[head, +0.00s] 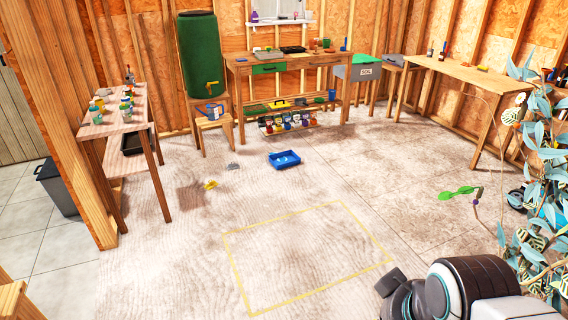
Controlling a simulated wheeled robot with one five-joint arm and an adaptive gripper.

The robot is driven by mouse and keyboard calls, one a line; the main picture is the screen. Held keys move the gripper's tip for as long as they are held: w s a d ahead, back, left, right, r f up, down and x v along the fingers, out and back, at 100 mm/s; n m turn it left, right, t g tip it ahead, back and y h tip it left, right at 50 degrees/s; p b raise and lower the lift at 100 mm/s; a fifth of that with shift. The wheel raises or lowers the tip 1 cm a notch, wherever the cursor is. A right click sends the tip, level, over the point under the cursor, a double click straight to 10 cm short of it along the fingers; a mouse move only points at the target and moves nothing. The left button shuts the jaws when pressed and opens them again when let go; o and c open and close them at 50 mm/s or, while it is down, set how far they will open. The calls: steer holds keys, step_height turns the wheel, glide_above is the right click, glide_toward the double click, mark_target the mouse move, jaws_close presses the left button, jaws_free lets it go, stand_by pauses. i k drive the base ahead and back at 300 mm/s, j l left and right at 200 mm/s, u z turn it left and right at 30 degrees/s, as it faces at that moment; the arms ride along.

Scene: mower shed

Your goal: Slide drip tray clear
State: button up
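A shallow blue tray (285,160) lies flat on the floor near the middle of the head view, with small pale things in it that are too small to make out. A black tray (131,143) sits low under the left bench. I cannot tell for sure which is the drip tray; the blue one lies in the open. The dark end of my arm, with my gripper (392,284), shows at the lower right, well apart from both trays. Its fingers cannot be made out, and I see nothing held.
A yellow outline (308,257) marks an empty patch of floor. A yellow item (210,185) and a grey item (233,166) lie left of the blue tray. A green trimmer-like tool (458,193) and a leafy plant (535,180) are at right. The workbench (285,62) stands behind.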

mark_target(293, 159)
steer(key=i+z, duration=0.2)
steer(key=i, duration=1.25)
steer(key=i+u, duration=0.1)
steer(key=i, duration=1.8)
steer(key=i+l+u, duration=0.15)
steer(key=i+u, duration=0.3)
steer(key=i+l+u, duration=0.25)
steer(key=i+u, duration=0.15)
steer(key=i+l+u, duration=0.65)
steer(key=u, duration=0.2)
steer(key=i+l+u, duration=0.1)
steer(key=l+u, duration=0.35)
steer(key=i+l+u, duration=0.1)
steer(key=l+u, duration=0.9)
steer(key=l, duration=0.35)
steer(key=k+l+u, duration=0.15)
steer(key=l, duration=0.4)
